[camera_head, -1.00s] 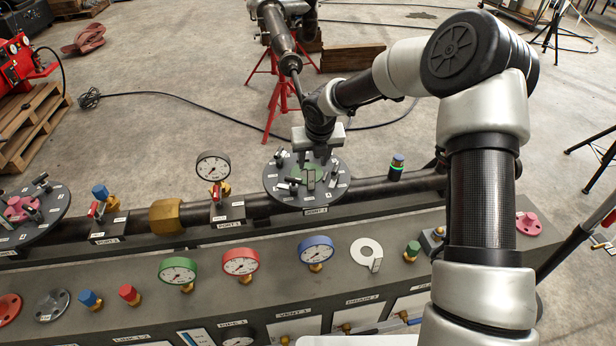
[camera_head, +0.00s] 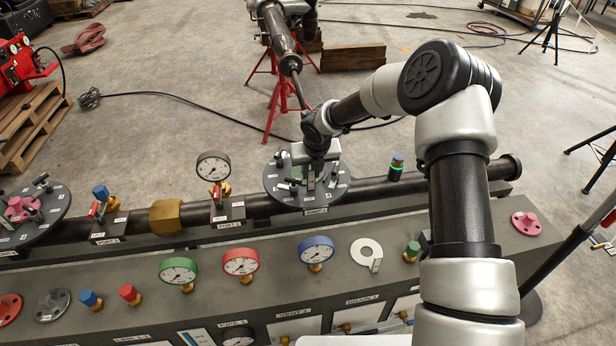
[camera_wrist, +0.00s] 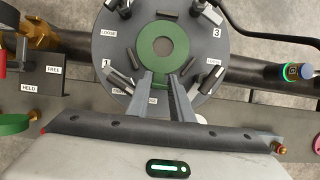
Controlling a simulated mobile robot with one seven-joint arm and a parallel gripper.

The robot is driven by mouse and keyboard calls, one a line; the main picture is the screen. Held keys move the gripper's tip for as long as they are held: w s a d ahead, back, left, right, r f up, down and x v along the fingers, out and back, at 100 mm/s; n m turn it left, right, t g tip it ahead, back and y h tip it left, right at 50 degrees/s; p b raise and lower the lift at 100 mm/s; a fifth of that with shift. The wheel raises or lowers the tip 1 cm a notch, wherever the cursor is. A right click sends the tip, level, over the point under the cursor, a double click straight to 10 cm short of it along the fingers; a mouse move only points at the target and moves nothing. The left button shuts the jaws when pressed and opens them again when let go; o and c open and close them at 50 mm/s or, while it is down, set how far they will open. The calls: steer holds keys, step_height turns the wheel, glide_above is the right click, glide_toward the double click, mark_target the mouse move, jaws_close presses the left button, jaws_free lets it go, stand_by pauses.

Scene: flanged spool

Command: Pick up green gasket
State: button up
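The green gasket (camera_wrist: 143,44) is a flat ring lying on a round dark flange plate (camera_wrist: 113,30) in the wrist view. A green tab of it shows at its near side, between my fingers. My gripper (camera_wrist: 167,77) is open, with one finger on each side of the tab; I cannot tell whether they touch it. In the head view my gripper (camera_head: 316,178) is down over the flange plate (camera_head: 278,194) and hides most of the gasket.
Several upright clamps stand around the flange plate's rim. A pressure gauge (camera_head: 213,166) rises from the pipe to the left, and a blue-topped green-ringed light (camera_head: 397,165) stands to the right. Gauges and a grey bench (camera_head: 450,230) lie in front.

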jaws_close()
